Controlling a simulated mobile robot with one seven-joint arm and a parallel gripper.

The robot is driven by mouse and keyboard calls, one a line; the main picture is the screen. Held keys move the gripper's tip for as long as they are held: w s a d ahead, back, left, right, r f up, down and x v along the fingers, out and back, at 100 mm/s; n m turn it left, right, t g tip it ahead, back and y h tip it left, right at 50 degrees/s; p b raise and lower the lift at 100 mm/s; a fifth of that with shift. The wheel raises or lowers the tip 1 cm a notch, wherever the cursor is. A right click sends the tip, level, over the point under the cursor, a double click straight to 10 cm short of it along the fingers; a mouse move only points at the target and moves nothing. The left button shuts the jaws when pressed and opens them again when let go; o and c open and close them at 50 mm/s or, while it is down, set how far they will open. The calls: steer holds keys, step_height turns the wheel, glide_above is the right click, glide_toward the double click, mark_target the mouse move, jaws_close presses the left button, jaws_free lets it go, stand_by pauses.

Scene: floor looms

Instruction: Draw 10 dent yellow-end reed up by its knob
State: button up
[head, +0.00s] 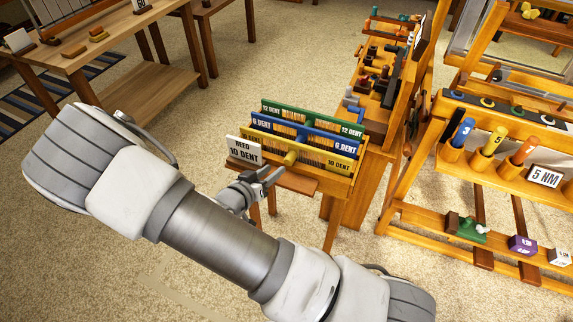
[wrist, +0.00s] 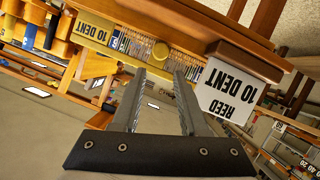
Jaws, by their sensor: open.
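The 10 dent yellow-end reed (head: 318,158) stands at the front of a wooden rack, before the blue 6 dent reed (head: 262,120) and the green 12 dent reed (head: 285,108). Its round yellow knob (head: 291,157) sticks out from the middle of its front. In the wrist view, which looks upside down, the knob (wrist: 160,53) shows just beyond and between my fingertips. My gripper (head: 271,176) is open and empty, a little in front of the knob and apart from it. The gripper's two fingers (wrist: 160,76) also show in the wrist view.
A white "REED 10 DENT" sign (head: 244,151) stands at the rack's front left, close to my gripper; it also shows in the wrist view (wrist: 227,90). A wooden bench with tools (head: 378,85) is behind right. A loom frame (head: 480,95) stands farther right.

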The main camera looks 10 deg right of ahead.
mark_target(286, 159)
steer(key=b+x, duration=0.4)
steer(key=x, duration=0.3)
steer(key=shift+w+d+f, duration=0.15)
steer(key=shift+w+f, duration=0.05)
steer(key=shift+f, duration=0.05)
steer(key=shift+b+x, duration=0.6)
steer(key=shift+x, duration=0.25)
steer(key=shift+r, duration=0.15)
jaws_close()
steer(key=shift+r, duration=0.1)
stand_by(0.5)
steer(key=shift+d+r+p, duration=0.1)
steer(key=shift+r+p, duration=4.4)
steer(key=shift+r, duration=0.2)
